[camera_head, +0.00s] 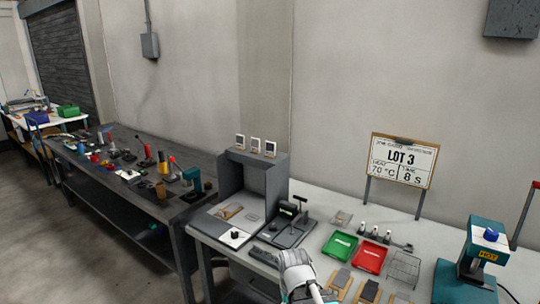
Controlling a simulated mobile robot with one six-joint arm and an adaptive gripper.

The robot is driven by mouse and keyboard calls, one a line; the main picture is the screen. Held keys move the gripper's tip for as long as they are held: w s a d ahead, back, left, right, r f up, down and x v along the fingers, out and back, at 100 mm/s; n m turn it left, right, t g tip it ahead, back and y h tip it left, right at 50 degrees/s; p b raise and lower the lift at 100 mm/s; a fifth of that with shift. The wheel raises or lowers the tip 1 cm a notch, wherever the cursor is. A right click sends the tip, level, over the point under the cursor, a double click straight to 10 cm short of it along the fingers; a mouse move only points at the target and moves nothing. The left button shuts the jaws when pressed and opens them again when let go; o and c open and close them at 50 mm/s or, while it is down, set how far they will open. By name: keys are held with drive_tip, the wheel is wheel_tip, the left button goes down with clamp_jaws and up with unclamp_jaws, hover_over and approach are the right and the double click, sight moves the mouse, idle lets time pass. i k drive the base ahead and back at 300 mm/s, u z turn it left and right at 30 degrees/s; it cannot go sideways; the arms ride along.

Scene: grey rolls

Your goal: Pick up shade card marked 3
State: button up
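Three small pale cards with dark marks stand in a row on top of the grey booth (228,175): a left card (240,141), a middle card (255,145) and a right card (270,149). They look like shade cards, but their marks are too small to read, so I cannot tell which is 3. A light grey part of my arm shows at the bottom centre, over the bench's front edge, well below and in front of the cards. I cannot make out my gripper's fingers or anything held in them.
The pale bench (318,233) carries a green tray (340,245), a red tray (369,257), a wire rack (403,267) and a teal press (484,258). A LOT 3 sign (403,161) stands behind. A dark bench (128,150) with many tools is at left.

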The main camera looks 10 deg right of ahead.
sight(271, 147)
drive_tip(key=z, duration=0.05)
drive_tip(key=k, duration=0.65)
drive_tip(key=u, duration=0.15)
drive_tip(key=i, duration=1.05)
drive_tip(key=u, duration=0.55)
drive_tip(key=i, duration=0.55)
drive_tip(key=u, duration=0.15)
